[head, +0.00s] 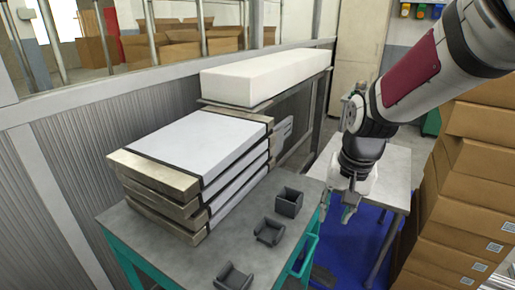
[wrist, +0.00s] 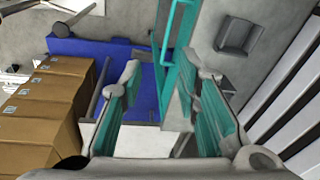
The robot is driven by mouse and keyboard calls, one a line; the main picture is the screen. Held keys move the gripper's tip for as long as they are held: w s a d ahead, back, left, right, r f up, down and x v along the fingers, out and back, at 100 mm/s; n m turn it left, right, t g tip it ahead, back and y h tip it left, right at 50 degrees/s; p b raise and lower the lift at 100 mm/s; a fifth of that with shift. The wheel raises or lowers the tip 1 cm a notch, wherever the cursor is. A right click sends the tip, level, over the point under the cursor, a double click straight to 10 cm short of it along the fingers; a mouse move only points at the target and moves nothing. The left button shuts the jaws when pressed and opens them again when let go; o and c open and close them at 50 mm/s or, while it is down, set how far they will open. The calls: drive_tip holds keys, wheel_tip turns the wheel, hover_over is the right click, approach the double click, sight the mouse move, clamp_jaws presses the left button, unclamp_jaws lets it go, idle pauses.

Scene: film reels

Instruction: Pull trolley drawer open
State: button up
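The trolley has a grey top (head: 165,240) and a teal frame, at the lower middle of the head view. A teal handle bar (head: 304,257) stands out from its right side. In the wrist view the teal handle (wrist: 168,35) and trolley edge run down from the top, between the lines of my two fingers. My gripper (head: 337,210) is open and empty, to the right of the trolley and above the blue floor area. Its fingertips (wrist: 165,82) are apart; I cannot tell how far the handle lies beyond them. The drawer's front is mostly hidden in the head view.
On the trolley top stand a stack of white-and-tan slabs (head: 200,150) and small dark holders (head: 270,231). A grey table (head: 385,172) stands behind my gripper. Stacked cardboard boxes (head: 465,205) fill the right side.

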drive_tip(key=m+y, duration=0.1)
drive_tip(key=m, duration=0.1)
approach(311, 252)
drive_tip(key=shift+g, duration=0.3)
drive_tip(key=f+b, duration=0.1)
drive_tip(key=f, duration=0.1)
drive_tip(key=w+f+b, duration=0.1)
drive_tip(key=f, duration=0.2)
drive_tip(key=a+f+b, duration=0.1)
drive_tip(key=f, duration=0.1)
drive_tip(key=shift+w+f, duration=0.2)
drive_tip(key=shift+f, duration=0.15)
clamp_jaws()
